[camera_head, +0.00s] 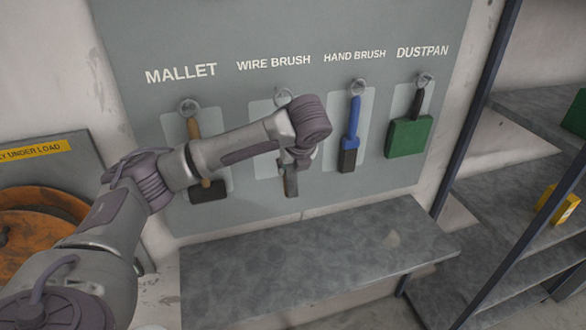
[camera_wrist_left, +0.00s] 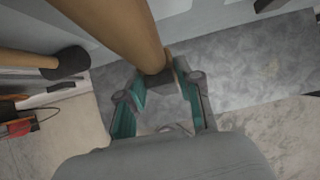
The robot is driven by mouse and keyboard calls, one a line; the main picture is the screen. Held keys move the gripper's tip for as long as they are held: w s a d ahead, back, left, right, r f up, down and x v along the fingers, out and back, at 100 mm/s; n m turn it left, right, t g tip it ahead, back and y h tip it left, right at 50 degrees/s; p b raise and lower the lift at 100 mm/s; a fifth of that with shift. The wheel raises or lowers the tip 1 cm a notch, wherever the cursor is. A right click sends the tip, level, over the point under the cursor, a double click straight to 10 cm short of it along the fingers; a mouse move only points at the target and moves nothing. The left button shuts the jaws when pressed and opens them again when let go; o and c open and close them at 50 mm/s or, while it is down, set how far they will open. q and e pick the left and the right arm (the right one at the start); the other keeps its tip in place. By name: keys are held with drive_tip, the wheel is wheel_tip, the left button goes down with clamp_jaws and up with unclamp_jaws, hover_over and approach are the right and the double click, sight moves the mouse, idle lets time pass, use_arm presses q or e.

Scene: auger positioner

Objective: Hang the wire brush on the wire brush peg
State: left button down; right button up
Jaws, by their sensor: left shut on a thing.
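The wire brush (camera_head: 291,184) is mostly hidden behind my left arm in the head view; its grey lower end shows below the wrist, in front of the board. My left gripper (camera_head: 293,165) is shut on it, its fingers largely hidden there. In the left wrist view a thick wooden handle (camera_wrist_left: 118,28) runs down to the gripper (camera_wrist_left: 165,85) with its teal-padded fingers. Under the WIRE BRUSH label, a ring at the wire brush peg (camera_head: 284,95) shows just above my arm; I cannot tell whether the brush is on the peg. My right gripper is not in view.
The mallet (camera_head: 208,190) hangs to the left, close beside my arm. The hand brush (camera_head: 352,130) and green dustpan (camera_head: 408,138) hang to the right. A bare grey shelf (camera_head: 330,255) lies below the board. A metal rack with a yellow box (camera_head: 556,203) stands at far right.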

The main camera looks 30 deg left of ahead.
use_arm(q)
drive_tip(key=shift+w+a, duration=0.85)
drive_tip(key=shift+a, duration=0.15)
drive_tip(key=shift+w+a+f, duration=0.5)
drive_tip(key=shift+a+f, duration=0.05)
drive_tip(key=shift+a, duration=0.05)
drive_tip(key=c, duration=0.7)
unclamp_jaws()
drive_tip(key=v, duration=1.2)
